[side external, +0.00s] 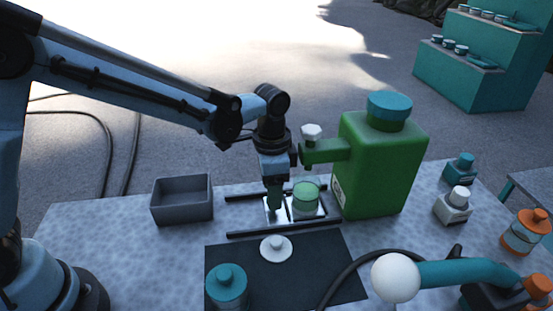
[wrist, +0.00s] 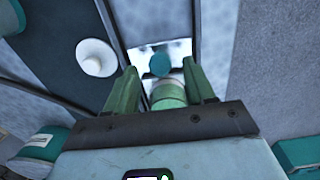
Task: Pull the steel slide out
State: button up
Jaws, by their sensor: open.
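The steel slide (side external: 270,213) is a shiny plate lying between two dark rails on the table. In the wrist view the slide (wrist: 175,48) carries a round teal knob (wrist: 160,64). My gripper (side external: 274,207) is low over the slide's left part, pointing down. In the wrist view my gripper (wrist: 159,70) is open, its green fingers on either side of the knob. Whether a finger touches it I cannot tell. A clear cup with green contents (side external: 306,199) stands on the slide's right part, beside the fingers; the wrist view shows a green cup (wrist: 168,97) near them too.
A large green jug (side external: 375,165) stands right of the slide, its white-knobbed spout (side external: 325,150) above the cup. A grey tray (side external: 182,199) is at left. In front, a dark mat (side external: 320,265) holds a white lid (side external: 276,248) and a teal jar (side external: 226,287).

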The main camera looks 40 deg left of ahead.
jog(key=shift+f, duration=0.6)
grip_shut()
